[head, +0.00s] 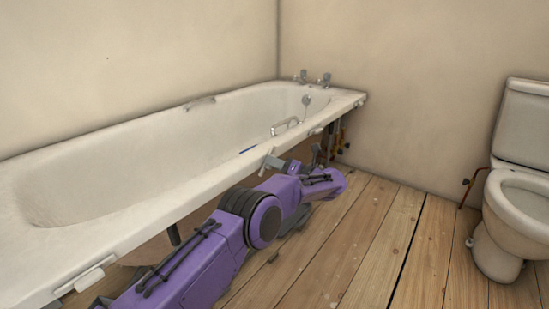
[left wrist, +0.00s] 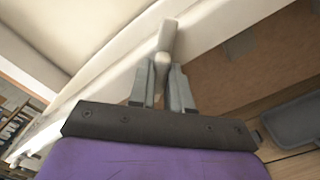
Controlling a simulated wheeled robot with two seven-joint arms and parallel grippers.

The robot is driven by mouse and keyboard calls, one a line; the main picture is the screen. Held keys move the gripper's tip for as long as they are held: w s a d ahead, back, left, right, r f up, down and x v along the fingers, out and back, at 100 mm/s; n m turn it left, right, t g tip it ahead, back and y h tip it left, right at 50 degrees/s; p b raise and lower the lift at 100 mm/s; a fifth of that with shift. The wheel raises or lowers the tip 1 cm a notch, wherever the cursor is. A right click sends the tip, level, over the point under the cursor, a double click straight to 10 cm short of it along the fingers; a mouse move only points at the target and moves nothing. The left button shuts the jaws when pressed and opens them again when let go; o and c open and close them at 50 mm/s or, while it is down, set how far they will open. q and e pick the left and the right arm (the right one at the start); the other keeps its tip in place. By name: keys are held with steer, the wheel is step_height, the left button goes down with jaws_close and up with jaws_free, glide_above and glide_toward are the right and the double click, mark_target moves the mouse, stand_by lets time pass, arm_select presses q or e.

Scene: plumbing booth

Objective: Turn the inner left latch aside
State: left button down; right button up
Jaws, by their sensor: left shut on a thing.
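The bath (head: 150,155) stands along the wall with its long front rim toward me. A small pale latch (head: 267,162) sits on the front edge of the rim, about midway along in the head view. My left gripper (head: 276,163) is at this latch. In the left wrist view the two grey fingers (left wrist: 160,75) are shut on the lower part of the latch (left wrist: 167,38), whose upper part sticks out past the fingertips. Another pale latch (head: 316,130) shows farther along the rim, toward the taps. My right gripper is not in view.
Below the rim the bath's side is open, with pipes (head: 342,135) at its far end. A toilet (head: 515,195) stands at the right. The wooden floor (head: 385,240) between them is mostly clear.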

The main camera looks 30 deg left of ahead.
arm_select(q)
steer(key=shift+d+f+m+p, duration=0.1)
steer(key=shift+m+p, duration=0.45)
steer(key=shift+m, duration=1.5)
steer(key=shift+f+m+p, duration=0.1)
steer(key=shift+m+p, duration=0.4)
steer(key=shift+m, duration=1.55)
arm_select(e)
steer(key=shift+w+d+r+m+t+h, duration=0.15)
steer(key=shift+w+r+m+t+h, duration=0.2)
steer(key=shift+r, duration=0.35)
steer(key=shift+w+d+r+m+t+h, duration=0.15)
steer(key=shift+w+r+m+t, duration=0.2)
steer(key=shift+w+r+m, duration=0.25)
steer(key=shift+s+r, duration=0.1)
arm_select(q)
steer(key=c, duration=1.1)
jaws_free()
steer(key=shift+r, duration=0.1)
steer(key=d, duration=0.3)
steer(key=d+p, duration=0.1)
steer(key=d, duration=0.6)
steer(key=shift+s+d+p, duration=0.25)
steer(key=shift+s+p, duration=0.1)
steer(key=shift+s, duration=0.05)
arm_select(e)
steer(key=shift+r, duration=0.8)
